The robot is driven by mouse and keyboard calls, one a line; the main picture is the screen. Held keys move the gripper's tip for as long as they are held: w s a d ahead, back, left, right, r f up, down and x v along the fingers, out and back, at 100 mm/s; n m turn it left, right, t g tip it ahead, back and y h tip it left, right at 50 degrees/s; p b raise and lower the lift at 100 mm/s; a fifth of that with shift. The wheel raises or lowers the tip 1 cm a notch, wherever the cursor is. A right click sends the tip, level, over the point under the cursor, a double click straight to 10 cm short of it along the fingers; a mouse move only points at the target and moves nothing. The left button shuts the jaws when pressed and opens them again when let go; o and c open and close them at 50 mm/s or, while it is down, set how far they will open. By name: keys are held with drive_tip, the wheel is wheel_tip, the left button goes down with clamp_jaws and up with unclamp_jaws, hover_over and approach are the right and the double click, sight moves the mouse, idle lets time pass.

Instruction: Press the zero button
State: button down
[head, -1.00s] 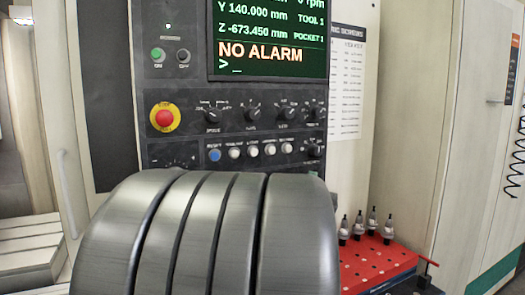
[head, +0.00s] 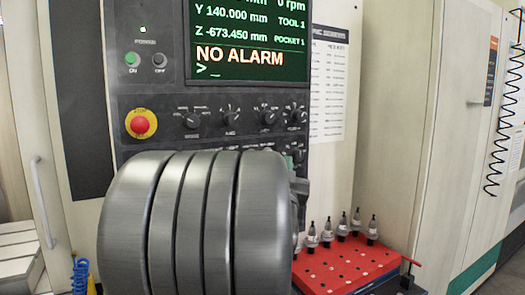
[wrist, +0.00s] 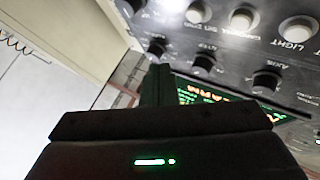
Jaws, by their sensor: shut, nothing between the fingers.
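The control panel (head: 215,105) stands ahead, with its screen (head: 250,40) reading NO ALARM. My arm hides most of its lower button row in the head view. The wrist view shows this row turned over, with round white buttons (wrist: 242,18) along the top edge. One is labelled LIGHT (wrist: 298,28); I cannot tell for certain which is the zero button. My gripper (wrist: 158,72) is shut and empty, its dark fingers pointing at the panel. The tips appear close to a black knob (wrist: 157,47), below the white buttons in the picture. Contact cannot be told.
A red emergency stop (head: 141,124) and several black knobs (head: 190,119) sit on the panel. A red tray (head: 345,268) with several tool holders (head: 327,230) stands at the lower right. A pale cabinet (head: 400,130) is behind it.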

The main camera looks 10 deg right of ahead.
drive_tip(key=shift+w+a, duration=0.3)
drive_tip(key=shift+w, duration=0.6)
drive_tip(key=shift+w+a, duration=0.35)
drive_tip(key=shift+w, duration=0.55)
drive_tip(key=shift+w+a, duration=0.3)
drive_tip(key=shift+w, duration=0.6)
drive_tip(key=shift+w, duration=0.15)
drive_tip(key=shift+w+a, duration=0.15)
drive_tip(key=shift+w, duration=0.1)
drive_tip(key=shift+w+a+b, duration=0.15)
drive_tip(key=shift+w+b, duration=0.2)
drive_tip(key=shift+b, duration=0.05)
idle(0.4)
drive_tip(key=shift+s, duration=0.1)
drive_tip(key=shift+s+d+b, duration=0.3)
drive_tip(key=shift+s+b, duration=0.4)
